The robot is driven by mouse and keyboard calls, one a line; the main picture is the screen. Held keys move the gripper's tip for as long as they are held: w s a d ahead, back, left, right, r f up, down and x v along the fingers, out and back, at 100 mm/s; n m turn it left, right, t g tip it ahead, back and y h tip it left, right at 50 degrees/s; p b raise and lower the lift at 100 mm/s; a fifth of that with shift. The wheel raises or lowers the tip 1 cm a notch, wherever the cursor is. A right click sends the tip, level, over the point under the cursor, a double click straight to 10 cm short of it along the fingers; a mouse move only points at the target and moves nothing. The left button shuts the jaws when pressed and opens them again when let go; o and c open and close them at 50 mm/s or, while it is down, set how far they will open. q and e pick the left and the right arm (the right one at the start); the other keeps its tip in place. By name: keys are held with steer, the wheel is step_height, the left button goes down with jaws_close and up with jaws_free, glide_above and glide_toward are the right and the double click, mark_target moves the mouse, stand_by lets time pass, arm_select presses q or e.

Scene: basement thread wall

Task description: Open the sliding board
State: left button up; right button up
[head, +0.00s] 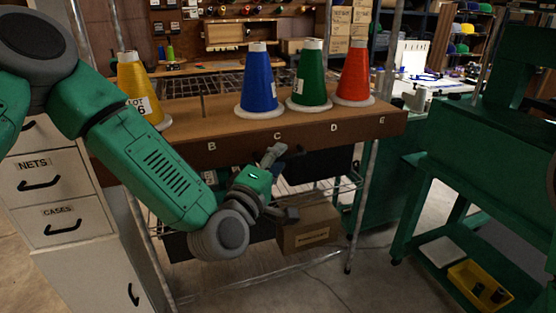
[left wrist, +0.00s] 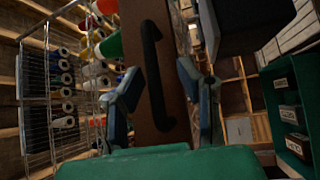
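A brown wooden board (head: 230,146) with letters B, C, D and E forms the front of the shelf top. In the left wrist view a brown board (left wrist: 134,40) carries a long black handle (left wrist: 152,75). I cannot make out this handle in the head view, where my gripper and arm cover part of the area. My left gripper (head: 281,186) is just below the board near letter C. Its fingers are spread apart and empty, and in the left wrist view (left wrist: 160,105) the handle shows between and beyond them. Contact cannot be seen. My right gripper is out of view.
Yellow (head: 138,90), blue (head: 259,82), green (head: 309,78) and red (head: 355,75) thread cones stand on the shelf top. Below are a black bin (head: 318,165) and a cardboard box (head: 310,228). A drawer cabinet (head: 60,200) stands left, a green bench (head: 470,150) right.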

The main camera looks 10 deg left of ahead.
arm_select(q)
steer(key=v, duration=1.1)
steer(key=shift+s+a+f, duration=0.2)
steer(key=shift+s, duration=0.1)
steer(key=s+f+m+g, duration=0.4)
steer(key=f+g, duration=0.1)
steer(key=f, duration=0.5)
steer(key=s+f+m+g, duration=0.4)
steer(key=f+m, duration=0.1)
steer(key=f, duration=0.6)
steer(key=s+a+f+m+g+y, duration=0.2)
steer(key=s+a+f+m+g, duration=0.1)
steer(key=s, duration=0.5)
steer(key=s+a+f+m+g+y, duration=0.1)
steer(key=s+a+f+m+g, duration=0.1)
steer(key=s+a+f+g, duration=0.4)
steer(key=s+a+f, duration=0.2)
steer(key=s+f, duration=0.1)
steer(key=shift+s+a+m+y, duration=0.25)
steer(key=shift+a+m+y, duration=0.05)
steer(key=shift+m+y, duration=0.1)
steer(key=shift+w, duration=0.15)
